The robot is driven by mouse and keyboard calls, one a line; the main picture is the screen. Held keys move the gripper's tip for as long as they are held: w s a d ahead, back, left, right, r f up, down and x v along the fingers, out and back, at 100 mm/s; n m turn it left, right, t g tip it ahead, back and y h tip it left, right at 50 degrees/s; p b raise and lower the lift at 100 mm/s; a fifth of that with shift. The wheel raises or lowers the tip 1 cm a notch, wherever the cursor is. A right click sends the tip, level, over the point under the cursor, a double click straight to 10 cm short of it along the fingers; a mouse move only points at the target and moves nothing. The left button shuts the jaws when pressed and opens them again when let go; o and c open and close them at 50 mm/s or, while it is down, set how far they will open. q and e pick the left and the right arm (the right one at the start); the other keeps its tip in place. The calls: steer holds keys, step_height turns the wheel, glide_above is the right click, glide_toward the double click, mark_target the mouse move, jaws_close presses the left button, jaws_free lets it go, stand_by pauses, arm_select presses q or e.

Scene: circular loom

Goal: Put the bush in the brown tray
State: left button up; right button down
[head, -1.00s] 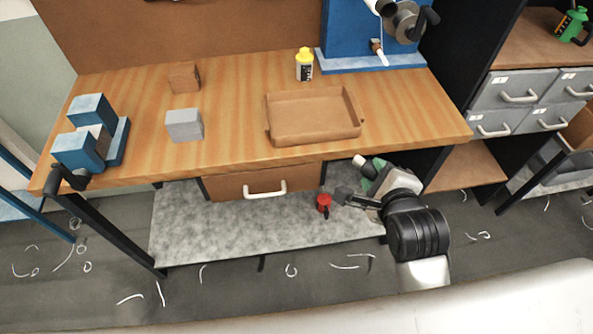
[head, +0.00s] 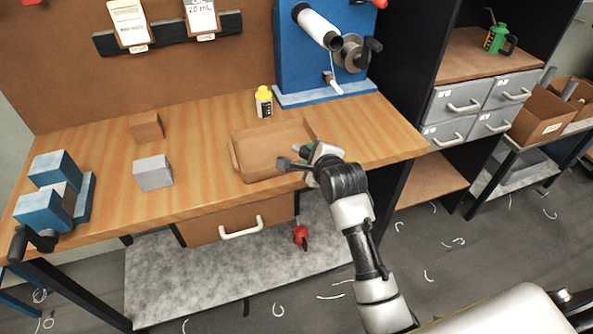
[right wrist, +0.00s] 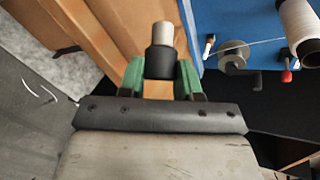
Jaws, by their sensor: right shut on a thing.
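My right gripper (head: 298,160) is at the right front corner of the brown tray (head: 265,147) in the head view. Its green fingers are shut on the bush (right wrist: 161,52), a small cylinder with a black collar and a pale metal end, seen clearly in the right wrist view. In the head view the bush is too small to make out well. The tray lies on the wooden bench, and its visible floor is empty. The gripper hides part of its right side. My left gripper is not in view.
A yellow-capped bottle (head: 263,102) stands behind the tray, before the blue winder stand (head: 330,60). A grey block (head: 153,173), a brown block (head: 146,126) and a blue vise (head: 55,190) are to the left. A red item (head: 300,235) is on the lower shelf.

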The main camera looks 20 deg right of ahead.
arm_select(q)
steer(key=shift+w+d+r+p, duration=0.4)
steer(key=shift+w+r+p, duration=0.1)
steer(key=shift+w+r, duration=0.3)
arm_select(e)
steer(key=w+a+f, duration=0.1)
steer(key=a+f, duration=0.2)
steer(key=f, duration=0.3)
steer(key=shift+w, duration=0.15)
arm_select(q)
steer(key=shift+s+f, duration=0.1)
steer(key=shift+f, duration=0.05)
arm_select(e)
steer(key=shift+a+f, duration=0.1)
steer(key=shift+a, duration=0.05)
steer(key=shift+f, duration=0.2)
steer(key=c, duration=0.8)
jaws_free()
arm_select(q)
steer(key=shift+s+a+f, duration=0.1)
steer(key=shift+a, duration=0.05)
